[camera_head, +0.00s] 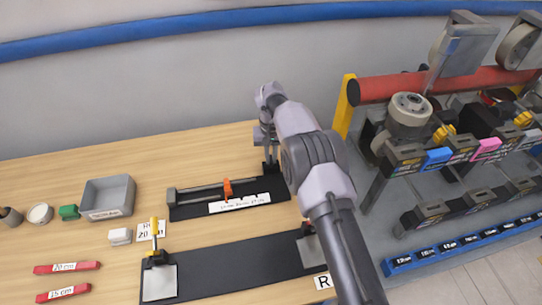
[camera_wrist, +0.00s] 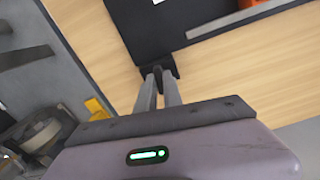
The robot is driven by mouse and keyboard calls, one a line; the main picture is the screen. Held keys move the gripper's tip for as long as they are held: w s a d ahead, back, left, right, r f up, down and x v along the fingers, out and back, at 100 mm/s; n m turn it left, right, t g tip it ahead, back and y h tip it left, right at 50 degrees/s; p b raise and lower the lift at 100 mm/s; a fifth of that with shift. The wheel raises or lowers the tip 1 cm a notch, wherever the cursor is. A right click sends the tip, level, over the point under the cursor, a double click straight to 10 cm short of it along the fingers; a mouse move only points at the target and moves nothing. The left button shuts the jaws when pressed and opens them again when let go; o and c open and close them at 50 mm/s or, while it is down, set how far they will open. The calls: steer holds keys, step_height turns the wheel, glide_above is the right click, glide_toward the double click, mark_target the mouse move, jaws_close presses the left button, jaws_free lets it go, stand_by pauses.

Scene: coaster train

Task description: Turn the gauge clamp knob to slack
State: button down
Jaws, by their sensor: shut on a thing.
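The gauge (camera_head: 188,207) is a black base with a grey rail, an orange slider (camera_head: 227,188) and a white printed label, lying on the wooden table. Its base also shows at the top of the wrist view (camera_wrist: 150,30). My gripper (camera_head: 271,163) points down at the gauge's right end. In the wrist view, my gripper's fingers (camera_wrist: 158,72) are close together at a dark end block (camera_wrist: 174,68). They are shut on a small part there, which I take to be the clamp knob. The fingers hide it, and its turn angle cannot be seen.
A black board with a yellow-handled clamp (camera_head: 154,240) lies in front of the gauge. A grey bin (camera_head: 109,197) and red bars (camera_head: 67,267) are at left. A yellow post (camera_head: 344,108) and a red roller rack (camera_head: 420,83) stand close at right.

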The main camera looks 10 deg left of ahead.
steer(key=n, duration=0.4)
steer(key=shift+n, duration=0.3)
steer(key=n, duration=0.4)
steer(key=shift+n+p, duration=0.3)
steer(key=shift+p, duration=0.1)
steer(key=n, duration=0.4)
steer(key=shift+n, duration=0.3)
steer(key=n, duration=0.4)
steer(key=shift+n+p, duration=0.3)
steer(key=c, duration=1.5)
jaws_free()
